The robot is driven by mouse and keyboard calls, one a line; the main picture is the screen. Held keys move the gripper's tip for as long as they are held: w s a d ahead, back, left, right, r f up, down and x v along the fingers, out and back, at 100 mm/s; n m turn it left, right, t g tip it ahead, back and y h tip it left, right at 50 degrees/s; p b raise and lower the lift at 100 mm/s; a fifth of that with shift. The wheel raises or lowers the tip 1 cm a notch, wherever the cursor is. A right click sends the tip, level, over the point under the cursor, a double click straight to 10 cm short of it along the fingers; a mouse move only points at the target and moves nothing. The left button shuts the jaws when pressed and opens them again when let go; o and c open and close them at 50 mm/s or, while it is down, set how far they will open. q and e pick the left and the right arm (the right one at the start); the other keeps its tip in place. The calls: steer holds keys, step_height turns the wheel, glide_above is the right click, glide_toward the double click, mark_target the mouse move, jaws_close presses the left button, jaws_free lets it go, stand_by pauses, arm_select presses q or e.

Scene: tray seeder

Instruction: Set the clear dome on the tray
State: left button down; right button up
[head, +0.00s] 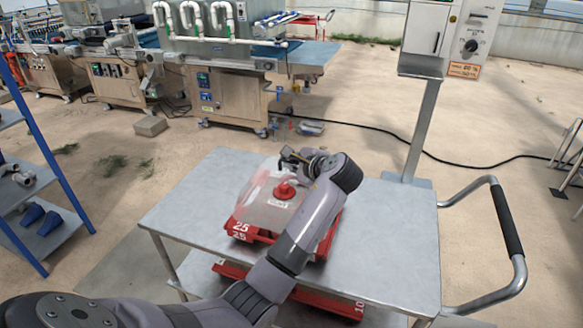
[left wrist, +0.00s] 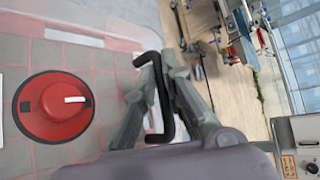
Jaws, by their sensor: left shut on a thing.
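The clear dome (head: 262,207), with a round red vent knob (head: 286,190) on top, is over the red tray (head: 238,232) marked 25 on the cart. I cannot tell whether its rim rests fully on the tray. My left gripper (head: 292,156) is at the dome's far side, and my forearm hides the right part of dome and tray. In the left wrist view the fingers (left wrist: 158,72) are shut on the dome's black handle (left wrist: 166,98), with the red knob (left wrist: 57,106) to the left. My right gripper is not in view.
The grey metal cart top (head: 390,235) is clear right of the tray. More red trays (head: 330,303) lie on its lower shelf. A push handle (head: 510,235) and a post with a control box (head: 428,40) stand at the right. A blue-framed shelf (head: 45,235) is at left.

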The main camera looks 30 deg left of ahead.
arm_select(q)
step_height(320, 180, down, 2)
steer(key=c, duration=1.8)
jaws_free()
steer(key=shift+o, duration=0.5)
steer(key=v, duration=1.2)
steer(key=shift+r+b, duration=0.1)
steer(key=shift+b, duration=0.25)
